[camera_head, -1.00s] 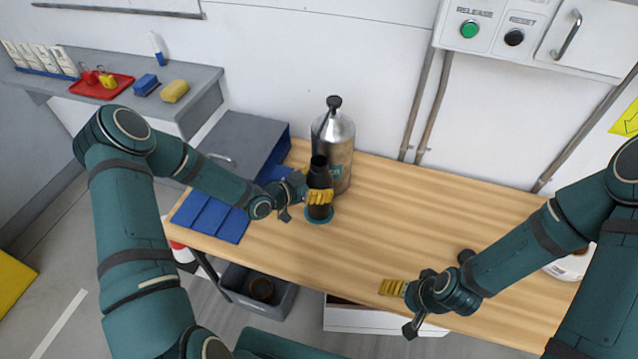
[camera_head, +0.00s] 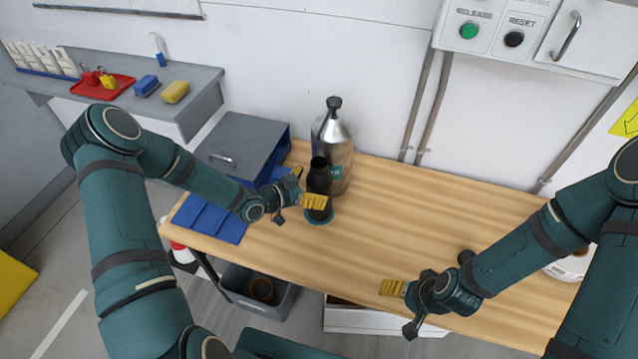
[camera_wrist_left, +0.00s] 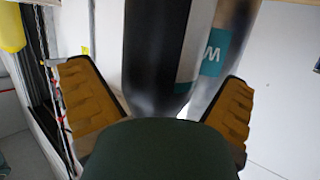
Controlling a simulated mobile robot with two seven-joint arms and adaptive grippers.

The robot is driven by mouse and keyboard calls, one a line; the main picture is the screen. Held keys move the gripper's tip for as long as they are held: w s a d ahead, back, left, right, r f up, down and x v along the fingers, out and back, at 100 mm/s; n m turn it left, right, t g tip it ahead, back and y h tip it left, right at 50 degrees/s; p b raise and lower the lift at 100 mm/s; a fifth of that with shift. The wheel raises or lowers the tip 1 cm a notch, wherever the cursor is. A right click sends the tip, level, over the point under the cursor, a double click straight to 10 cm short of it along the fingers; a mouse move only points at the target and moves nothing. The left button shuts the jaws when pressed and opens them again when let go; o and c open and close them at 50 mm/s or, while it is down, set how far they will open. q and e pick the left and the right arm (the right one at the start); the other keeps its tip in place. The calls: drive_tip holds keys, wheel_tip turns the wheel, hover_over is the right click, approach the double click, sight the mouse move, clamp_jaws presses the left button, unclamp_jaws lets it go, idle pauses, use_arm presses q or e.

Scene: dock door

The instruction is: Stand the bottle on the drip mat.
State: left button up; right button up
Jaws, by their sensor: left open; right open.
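In the left wrist view, the dark bottle (camera_wrist_left: 155,50) shows ahead between the spread yellow fingers, clear of both pads in that picture. My right gripper (camera_head: 398,306) is open and empty over the table's front edge.
A large silver bottle (camera_head: 334,140) with a dark cap stands close behind the dark bottle. Blue panels (camera_head: 212,217) and a grey box (camera_head: 240,145) lie to the left. The table's middle right is clear.

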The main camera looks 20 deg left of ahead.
use_arm(q)
drive_tip(key=v, duration=1)
use_arm(e)
drive_tip(key=shift+r, duration=0.3)
use_arm(q)
drive_tip(key=s+d+f+n+g+y, duration=0.3)
drive_tip(key=d+f+n+g, duration=0.15)
drive_tip(key=d, duration=0.45)
use_arm(e)
drive_tip(key=shift+w, duration=0.1)
use_arm(q)
drive_tip(key=s+d+f+n+g, duration=0.1)
drive_tip(key=s, duration=0.2)
drive_tip(key=s+d+f+n+g+y, duration=0.1)
drive_tip(key=s+d+n+g, duration=0.1)
drive_tip(key=s, duration=0.1)
drive_tip(key=s+d+f+n+g+y, duration=0.1)
drive_tip(key=s+d+f+n, duration=0.1)
drive_tip(key=s, duration=0.2)
drive_tip(key=shift+s+g, duration=0.1)
drive_tip(key=shift+g, duration=0.15)
drive_tip(key=shift+s+n, duration=0.25)
drive_tip(key=shift+s, duration=0.25)
